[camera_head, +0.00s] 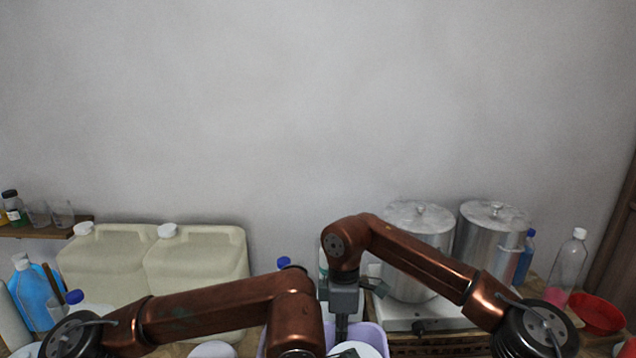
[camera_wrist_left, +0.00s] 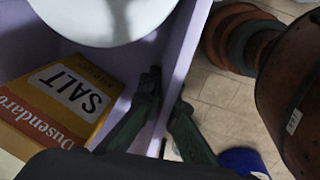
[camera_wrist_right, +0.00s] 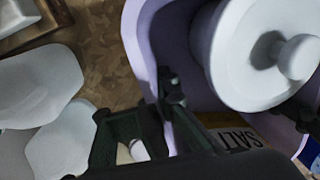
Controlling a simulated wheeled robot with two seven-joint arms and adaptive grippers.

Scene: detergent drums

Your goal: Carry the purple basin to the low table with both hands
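The purple basin (camera_head: 380,335) is at the bottom of the head view, mostly hidden by my arms. It holds a white rounded vessel (camera_wrist_left: 105,12) and a yellow and orange salt box (camera_wrist_left: 62,98). My left gripper (camera_wrist_left: 167,92) has its fingers on either side of the basin's wall and looks shut on it. My right gripper (camera_wrist_right: 136,100) also straddles the opposite wall; its outer finger stands clear of the wall, so it is open. It shows in the head view (camera_head: 342,325) too. I cannot make out the low table.
Two cream canisters (camera_head: 197,262) stand at the back left. Two metal pots (camera_head: 415,238) stand at the back right, near a red bowl (camera_head: 597,313). White dishes (camera_wrist_right: 62,140) lie beside my right gripper. Tiled floor (camera_wrist_left: 215,100) shows outside the basin on my left side.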

